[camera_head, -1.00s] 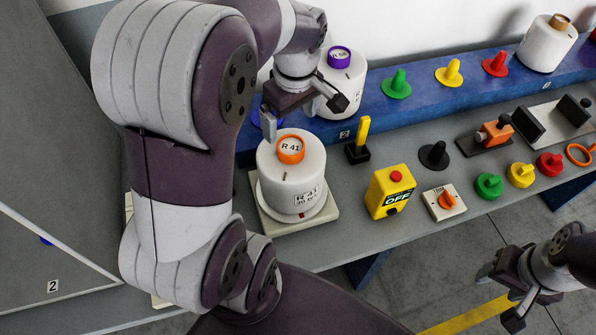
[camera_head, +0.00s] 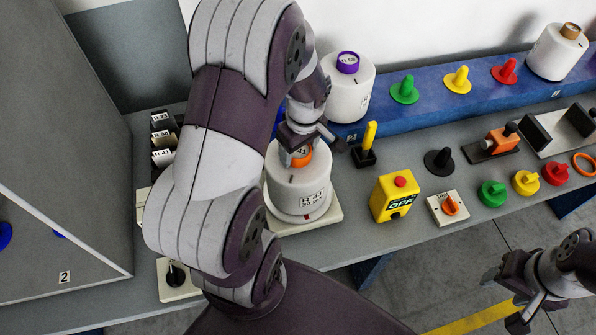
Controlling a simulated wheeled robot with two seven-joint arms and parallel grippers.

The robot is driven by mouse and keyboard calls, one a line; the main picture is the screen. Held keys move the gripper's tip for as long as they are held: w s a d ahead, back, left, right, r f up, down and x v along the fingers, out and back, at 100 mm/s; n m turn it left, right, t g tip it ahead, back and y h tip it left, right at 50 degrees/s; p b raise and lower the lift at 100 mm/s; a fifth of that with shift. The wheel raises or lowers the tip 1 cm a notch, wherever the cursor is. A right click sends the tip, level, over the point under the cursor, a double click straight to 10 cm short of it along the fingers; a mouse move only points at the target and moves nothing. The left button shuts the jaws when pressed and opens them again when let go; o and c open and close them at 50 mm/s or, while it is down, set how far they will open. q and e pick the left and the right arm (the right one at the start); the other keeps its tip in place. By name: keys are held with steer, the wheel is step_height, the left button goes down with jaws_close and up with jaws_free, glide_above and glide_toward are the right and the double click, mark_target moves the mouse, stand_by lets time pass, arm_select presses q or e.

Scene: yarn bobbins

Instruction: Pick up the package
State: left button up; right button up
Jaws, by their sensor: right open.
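The package is likely the white bobbin (camera_head: 300,195) labelled R 41, which has an orange top ring (camera_head: 301,158). It stands upright on a pale square base plate (camera_head: 325,222) on the grey table. My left gripper (camera_head: 304,148) is directly above it, pointing down, with its fingers at the orange ring and partly covering it. I cannot tell whether the fingers touch the ring or are shut on it. My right gripper (camera_head: 503,296) is open and empty at the lower right, away from the table, over the floor.
A bobbin with a purple ring (camera_head: 348,88) stands close behind on the blue shelf. A yellow lever (camera_head: 369,137), a yellow OFF box (camera_head: 397,197) and an orange rotary switch (camera_head: 449,206) stand to the right. Small labelled items (camera_head: 163,142) lie left of my arm.

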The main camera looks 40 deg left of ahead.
arm_select(q)
jaws_close()
steer(key=shift+w, duration=0.1)
steer(key=shift+r, duration=0.15)
step_height(320, 180, up, 9)
steer(key=shift+f+b, duration=0.1)
steer(key=shift+b, duration=0.75)
steer(key=shift+a+r, duration=0.1)
steer(key=shift+r, duration=0.4)
